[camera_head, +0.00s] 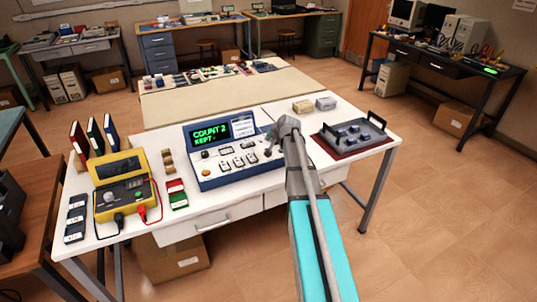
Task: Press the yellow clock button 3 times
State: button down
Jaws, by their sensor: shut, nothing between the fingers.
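A blue console (219,176) with a sloped panel stands on the white table. Its screen (210,133) shows green text that reads "COUNT 2" and "KEPT -". A small round orange-yellow button (205,173) is at the left of the panel, uncovered; its label is too small to read. Several pale switches or keys (238,161) sit in the middle of the panel. My gripper (270,151) is shut and empty at the console's right end, well to the right of the button. My arm hides part of that end; I cannot tell whether the gripper touches the console.
A yellow meter case (121,165) with cables stands left of the console. Red and green blocks (177,194) lie between them. A dark tray (349,140) with handles sits to the right. The table's front strip is mostly clear.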

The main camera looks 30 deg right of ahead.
jog(key=shift+r, duration=0.1)
dwell(0.7)
jog(key=shift+r+p, duration=1.85)
jog(key=shift+p, duration=0.1)
jog(key=shift+f, duration=0.25)
notch_tip(320, 180, down, 8)
jog(key=b, duration=0.9)
jog(key=shift+f, duration=0.2)
jog(key=shift+f+b, duration=0.85)
jog(key=shift+f, duration=0.05)
dwell(1.4)
jog(key=shift+r, duration=0.25)
jog(key=shift+r+p, duration=0.7)
jog(key=shift+p, duration=0.25)
